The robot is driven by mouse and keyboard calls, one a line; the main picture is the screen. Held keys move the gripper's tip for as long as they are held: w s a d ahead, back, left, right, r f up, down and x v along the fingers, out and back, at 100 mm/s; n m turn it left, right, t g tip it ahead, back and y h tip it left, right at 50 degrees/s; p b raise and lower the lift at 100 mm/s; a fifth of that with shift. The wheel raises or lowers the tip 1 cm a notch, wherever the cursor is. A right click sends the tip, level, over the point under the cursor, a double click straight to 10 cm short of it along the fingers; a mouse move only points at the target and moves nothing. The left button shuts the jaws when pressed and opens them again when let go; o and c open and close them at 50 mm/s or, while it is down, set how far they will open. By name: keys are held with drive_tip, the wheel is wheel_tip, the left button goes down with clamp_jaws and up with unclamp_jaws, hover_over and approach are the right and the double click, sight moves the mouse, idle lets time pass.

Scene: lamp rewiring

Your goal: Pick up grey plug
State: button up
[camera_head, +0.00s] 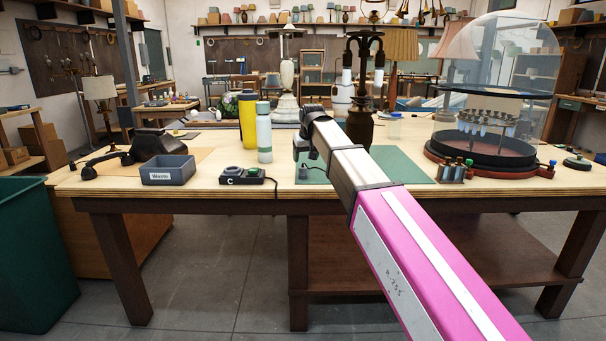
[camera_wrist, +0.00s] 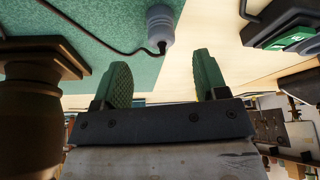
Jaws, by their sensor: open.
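The grey plug (camera_wrist: 160,25) lies at the edge of the green mat, with a black cord running off it across the mat. It appears small in the head view (camera_head: 303,172), just below my gripper (camera_head: 303,152). In the wrist view, my gripper (camera_wrist: 163,75) is open, with its two green-padded fingers apart and nothing between them. The plug shows beyond the fingertips, roughly in line with the gap and apart from both fingers.
A brown lamp (camera_head: 361,120) stands behind my arm.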

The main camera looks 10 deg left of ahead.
sight(303, 167)
drive_tip(key=shift+x, duration=3.95)
drive_tip(key=c, duration=1)
